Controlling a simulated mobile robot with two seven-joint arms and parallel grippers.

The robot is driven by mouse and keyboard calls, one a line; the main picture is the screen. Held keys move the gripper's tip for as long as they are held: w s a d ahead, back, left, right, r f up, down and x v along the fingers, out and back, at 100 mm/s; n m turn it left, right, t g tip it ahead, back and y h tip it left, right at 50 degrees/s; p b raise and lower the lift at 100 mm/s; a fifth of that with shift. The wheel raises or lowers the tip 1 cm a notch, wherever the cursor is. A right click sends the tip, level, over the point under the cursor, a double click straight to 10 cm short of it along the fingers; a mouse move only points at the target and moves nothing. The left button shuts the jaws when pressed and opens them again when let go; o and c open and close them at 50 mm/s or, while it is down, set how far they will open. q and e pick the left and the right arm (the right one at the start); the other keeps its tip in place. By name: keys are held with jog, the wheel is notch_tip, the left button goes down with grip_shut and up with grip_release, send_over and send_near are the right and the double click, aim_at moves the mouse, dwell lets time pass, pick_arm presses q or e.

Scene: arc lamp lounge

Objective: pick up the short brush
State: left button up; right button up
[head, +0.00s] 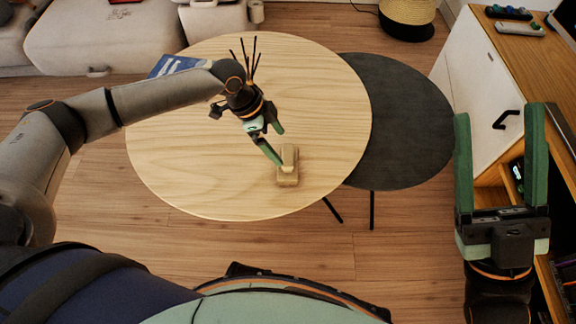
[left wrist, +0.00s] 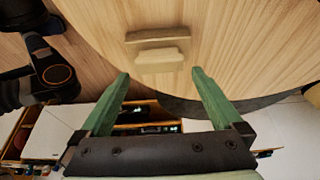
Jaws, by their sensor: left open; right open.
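The short brush (head: 288,168) is a small, pale tan block-like piece lying on the round wooden table (head: 190,180), near its front edge. In the left wrist view the brush (left wrist: 161,60) lies just beyond the fingertips, centred between them. My left gripper (head: 277,144) is open and empty, with its green fingers close beside the brush in the head view. It also shows in the left wrist view (left wrist: 160,74). I cannot tell whether a finger touches the brush. My right gripper (head: 499,112) is open and empty, far to the right of the table.
A dark round side table (head: 405,120) stands partly under the wooden one, on the right. A blue book (head: 172,65) and thin dark sticks (head: 245,55) are behind my left arm. A white-doored cabinet (head: 480,90) is at the right. The tabletop around the brush is clear.

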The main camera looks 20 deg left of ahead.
aim_at(288, 155)
pick_arm(q)
jog(key=b+x, duration=0.3)
jog(key=x, duration=0.3)
jog(key=shift+d, duration=0.25)
pick_arm(e)
jog(key=f, duration=0.3)
jog(key=shift+w+a+f+m, duration=0.1)
jog(key=shift+a+f+m, duration=0.1)
jog(key=shift+m, duration=0.2)
pick_arm(q)
jog(key=shift+c, duration=0.4)
jog(key=c, duration=1)
jog(key=shift+r, duration=0.15)
pick_arm(e)
jog(key=shift+r, duration=0.1)
